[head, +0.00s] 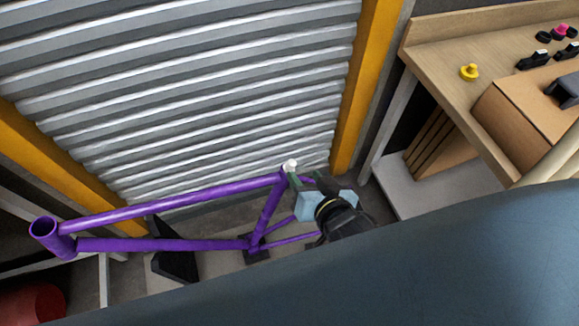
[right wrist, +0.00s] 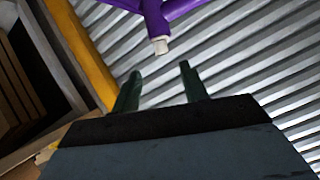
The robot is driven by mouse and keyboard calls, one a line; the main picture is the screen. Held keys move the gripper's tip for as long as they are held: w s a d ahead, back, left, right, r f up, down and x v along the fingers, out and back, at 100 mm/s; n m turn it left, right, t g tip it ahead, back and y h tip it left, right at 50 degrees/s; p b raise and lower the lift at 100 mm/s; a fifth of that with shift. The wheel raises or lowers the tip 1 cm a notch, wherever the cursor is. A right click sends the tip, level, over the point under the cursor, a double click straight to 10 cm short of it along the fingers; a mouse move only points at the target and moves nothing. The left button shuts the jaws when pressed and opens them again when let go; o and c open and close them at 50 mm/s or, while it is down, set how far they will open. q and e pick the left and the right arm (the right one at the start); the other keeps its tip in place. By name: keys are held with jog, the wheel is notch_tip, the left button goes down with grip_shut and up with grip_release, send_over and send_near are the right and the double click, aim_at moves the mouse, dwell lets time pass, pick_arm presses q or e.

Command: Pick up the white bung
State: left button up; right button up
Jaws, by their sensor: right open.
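The white bung (head: 290,165) sits in the top end of the seat tube of the purple bicycle frame (head: 165,204). In the right wrist view the white bung (right wrist: 161,46) sticks out of the purple tube, ahead of my fingertips and roughly between their lines. My right gripper (head: 305,178) is close beside the bung in the head view. In the right wrist view my right gripper (right wrist: 160,80) has its two dark fingers apart with nothing between them. My left gripper is not in view.
A ribbed metal shutter (head: 200,90) with yellow posts (head: 365,85) stands behind the frame. A wooden bench (head: 450,75) at the right holds a yellow bung (head: 469,71), a cardboard box (head: 525,105) and several small parts. A red container (head: 32,303) is at lower left.

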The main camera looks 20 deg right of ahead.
aim_at(293, 165)
jog(key=x, duration=0.4)
jog(key=shift+w+f+b, duration=0.15)
jog(key=shift+b, duration=0.15)
jog(key=shift+w+f, duration=0.2)
jog(key=shift+w, duration=0.2)
jog(key=x, duration=0.3)
jog(key=b+x, duration=0.1)
jog(key=x, duration=0.1)
jog(key=shift+s+a, duration=0.1)
jog(key=shift+a, duration=0.25)
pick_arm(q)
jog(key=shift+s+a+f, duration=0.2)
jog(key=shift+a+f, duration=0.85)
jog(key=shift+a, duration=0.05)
pick_arm(e)
jog(key=shift+c, duration=0.4)
grip_shut()
